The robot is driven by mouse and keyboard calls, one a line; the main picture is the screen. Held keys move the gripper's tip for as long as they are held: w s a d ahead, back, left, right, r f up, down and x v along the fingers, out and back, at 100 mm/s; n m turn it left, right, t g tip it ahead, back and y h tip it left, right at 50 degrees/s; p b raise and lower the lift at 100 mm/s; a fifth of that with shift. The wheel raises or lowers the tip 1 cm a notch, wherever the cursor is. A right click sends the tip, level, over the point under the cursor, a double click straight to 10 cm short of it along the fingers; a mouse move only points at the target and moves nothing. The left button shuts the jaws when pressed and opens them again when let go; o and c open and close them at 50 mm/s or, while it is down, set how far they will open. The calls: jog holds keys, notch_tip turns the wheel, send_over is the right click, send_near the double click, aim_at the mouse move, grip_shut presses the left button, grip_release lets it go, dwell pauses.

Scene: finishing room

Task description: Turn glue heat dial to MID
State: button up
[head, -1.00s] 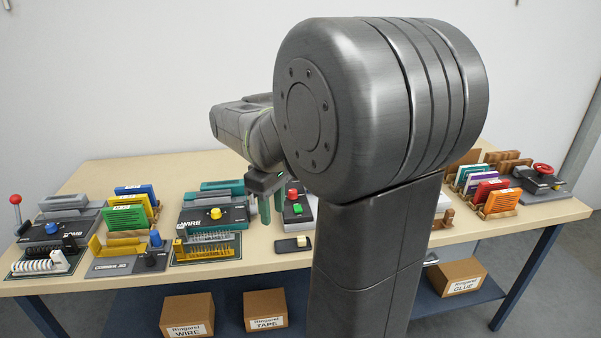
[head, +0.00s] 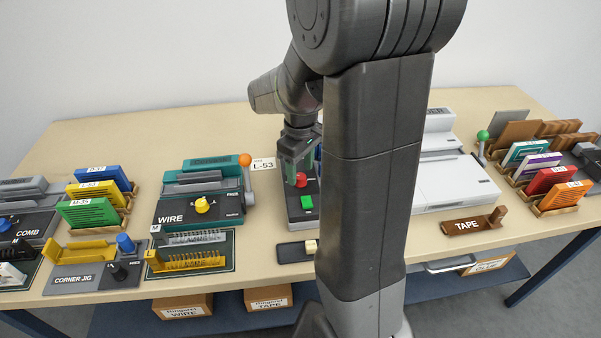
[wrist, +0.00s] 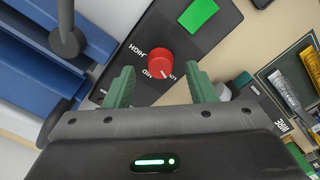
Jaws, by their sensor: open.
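The red dial (wrist: 160,62) sits on a dark panel with the words HIGH, MID and LOW printed around it; it also shows in the head view (head: 301,180). Its pale pointer mark seems turned to LOW. A green square button (wrist: 198,15) is on the same panel, also in the head view (head: 306,202). My gripper (wrist: 162,82) is open and empty, its green fingers on either side of the dial in the wrist view. In the head view my gripper (head: 297,168) is just above and behind the dial; whether it touches cannot be told.
The WIRE machine (head: 203,205) with an orange-tipped lever stands to the left. A white machine (head: 455,182) stands to the right, partly behind my arm. A TAPE block (head: 468,224) lies in front of it. A blue machine (wrist: 50,55) is beside the panel in the wrist view.

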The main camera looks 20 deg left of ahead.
jog(key=shift+f, duration=1)
jog(key=c, duration=1)
jog(key=shift+m, duration=0.3)
jog(key=m, duration=0.6)
jog(key=shift+r+p, duration=0.1)
jog(key=shift+p, duration=0.25)
jog(key=m, duration=0.7)
jog(key=shift+m, duration=0.3)
